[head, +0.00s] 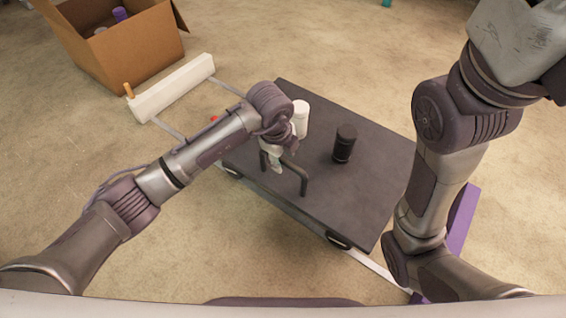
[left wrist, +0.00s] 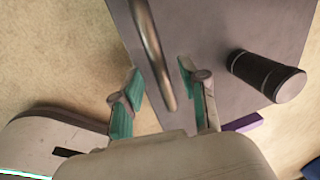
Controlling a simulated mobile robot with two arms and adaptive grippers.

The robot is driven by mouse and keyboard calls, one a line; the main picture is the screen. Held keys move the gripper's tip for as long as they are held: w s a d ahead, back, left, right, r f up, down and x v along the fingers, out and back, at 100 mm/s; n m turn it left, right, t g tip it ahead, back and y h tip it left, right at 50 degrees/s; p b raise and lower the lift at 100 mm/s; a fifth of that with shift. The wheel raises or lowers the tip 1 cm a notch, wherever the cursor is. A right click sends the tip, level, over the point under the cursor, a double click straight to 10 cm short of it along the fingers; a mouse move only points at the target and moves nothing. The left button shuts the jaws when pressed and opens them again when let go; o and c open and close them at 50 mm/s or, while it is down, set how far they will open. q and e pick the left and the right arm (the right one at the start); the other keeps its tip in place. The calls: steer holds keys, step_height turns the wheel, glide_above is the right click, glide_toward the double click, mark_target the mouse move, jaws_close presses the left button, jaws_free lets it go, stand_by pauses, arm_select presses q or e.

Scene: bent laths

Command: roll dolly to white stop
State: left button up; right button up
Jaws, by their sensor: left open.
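The dolly (head: 370,190) is a dark grey flat platform on small wheels, in the middle of the head view. A dark bent handle (head: 304,184) rises near its front left edge. The white stop (head: 172,90) is a long white block on the floor, up and left of the dolly, with a clear gap between them. My left gripper (head: 272,158) is open at the handle. In the left wrist view the handle bar (left wrist: 152,45) runs between its two teal-padded fingers (left wrist: 160,72); I cannot tell whether they touch it. My right arm is in view, but its gripper is not.
A black cylinder (head: 345,144) and a white cylinder (head: 300,118) stand on the dolly. White strips (head: 369,262) run along the floor beside it. A purple bar (head: 463,218) lies at the right end, partly behind my right arm. An open cardboard box (head: 125,50) stands beyond the stop.

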arm_select(q)
steer(key=shift+f, duration=0.3)
jaws_close()
steer(key=shift+w, duration=0.1)
